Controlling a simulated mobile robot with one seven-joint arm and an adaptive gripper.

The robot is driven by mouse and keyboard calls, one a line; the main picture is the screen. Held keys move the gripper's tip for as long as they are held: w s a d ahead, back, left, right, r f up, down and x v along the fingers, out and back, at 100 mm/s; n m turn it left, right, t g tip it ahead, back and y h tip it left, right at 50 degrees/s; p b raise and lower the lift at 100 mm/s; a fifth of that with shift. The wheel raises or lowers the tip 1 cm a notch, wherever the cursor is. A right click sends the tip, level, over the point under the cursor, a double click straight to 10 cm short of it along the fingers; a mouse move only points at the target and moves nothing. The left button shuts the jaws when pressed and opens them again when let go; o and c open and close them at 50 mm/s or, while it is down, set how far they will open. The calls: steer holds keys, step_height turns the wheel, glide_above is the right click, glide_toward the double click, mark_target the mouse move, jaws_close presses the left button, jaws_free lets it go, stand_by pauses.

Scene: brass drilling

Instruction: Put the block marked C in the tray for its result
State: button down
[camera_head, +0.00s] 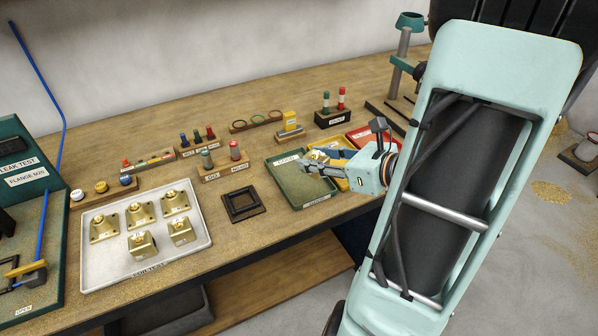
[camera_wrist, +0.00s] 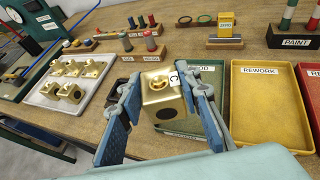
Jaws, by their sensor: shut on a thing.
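My gripper (camera_wrist: 162,92) is shut on a brass block (camera_wrist: 158,98) with a white label marked C, a dark round hole in its front face and a ring on top. In the head view my gripper (camera_head: 318,162) holds it up at the green tray, its fingers partly hiding it. The green tray (camera_head: 290,189) has a label ending in "OOD" in the wrist view, partly covered by the block and a finger. The yellow tray (camera_wrist: 267,112) reads REWORK. A red tray (camera_wrist: 312,80) lies right of it, its label cut off.
A white tray (camera_head: 147,268) at left holds several brass blocks. A dark square frame (camera_head: 243,204) lies between it and the green tray. Racks with coloured plugs (camera_head: 224,164) and a PAINT holder (camera_head: 334,113) stand behind. A green LEAK TEST station (camera_head: 28,170) stands far left.

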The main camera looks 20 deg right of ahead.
steer(key=w+f, duration=0.3)
steer(key=w, duration=0.3)
glide_above(299, 178)
steer(key=f, duration=0.4)
steer(key=shift+s+f, duration=0.25)
steer(key=shift+f, duration=0.05)
steer(key=shift+w+f, duration=0.2)
steer(key=shift+w+f+b, duration=0.1)
steer(key=shift+f+b, duration=0.2)
steer(key=shift+f, duration=1.25)
steer(key=shift+f, duration=0.15)
steer(key=c, duration=1.9)
jaws_free()
steer(key=shift+f, duration=0.15)
steer(key=o, duration=0.5)
